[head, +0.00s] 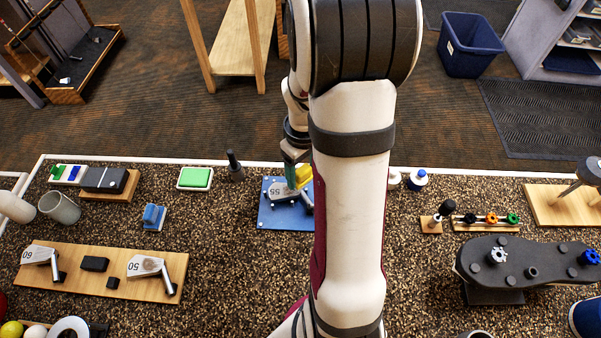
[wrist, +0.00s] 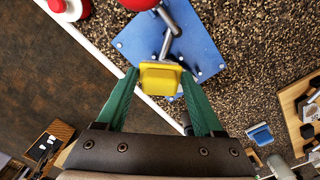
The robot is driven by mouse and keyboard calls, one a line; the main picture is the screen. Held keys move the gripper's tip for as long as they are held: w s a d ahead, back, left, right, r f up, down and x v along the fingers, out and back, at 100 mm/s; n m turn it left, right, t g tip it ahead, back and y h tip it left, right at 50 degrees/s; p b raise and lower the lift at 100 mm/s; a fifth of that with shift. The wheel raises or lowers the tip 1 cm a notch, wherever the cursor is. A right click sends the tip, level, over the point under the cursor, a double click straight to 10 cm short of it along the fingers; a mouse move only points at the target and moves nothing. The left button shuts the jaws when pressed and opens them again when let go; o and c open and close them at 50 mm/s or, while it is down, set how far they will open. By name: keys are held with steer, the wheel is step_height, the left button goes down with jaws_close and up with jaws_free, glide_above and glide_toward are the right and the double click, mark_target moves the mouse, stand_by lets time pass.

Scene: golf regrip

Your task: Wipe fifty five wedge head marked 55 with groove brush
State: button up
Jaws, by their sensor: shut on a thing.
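The wedge head marked 55 (head: 279,190) lies on a blue mat (head: 270,217), with its short shaft at the right. My gripper (head: 293,174) is over the mat, its green fingers shut on a yellow block that looks like the groove brush (head: 304,174). In the wrist view, my gripper (wrist: 160,76) has the yellow brush (wrist: 160,78) between its fingertips, over the blue mat (wrist: 203,48). The brush hides most of the wedge head there; the grey shaft (wrist: 170,20) shows beyond it. I cannot tell whether the brush touches the face.
Wedge heads marked 60 (head: 38,254) and 50 (head: 146,265) lie on a wooden board (head: 100,285) at left. A blue brush-like block (head: 153,216), a green pad (head: 195,178) and a dark bottle (head: 235,166) stand nearby. My arm hides the table's middle.

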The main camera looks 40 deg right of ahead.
steer(key=shift+r, duration=2.35)
steer(key=shift+f, duration=0.15)
steer(key=shift+f, duration=2.65)
steer(key=shift+w+a+f, duration=0.2)
steer(key=shift+f, duration=0.5)
steer(key=shift+w+a+f, duration=0.2)
steer(key=shift+f, duration=0.45)
steer(key=shift+c, duration=1.3)
steer(key=shift+w+a, duration=1.55)
steer(key=shift+a, duration=0.15)
steer(key=shift+s+d, duration=1.85)
steer(key=shift+d, duration=0.15)
steer(key=shift+s+d+r, duration=0.1)
steer(key=shift+d, duration=0.05)
steer(key=shift+r, duration=4.05)
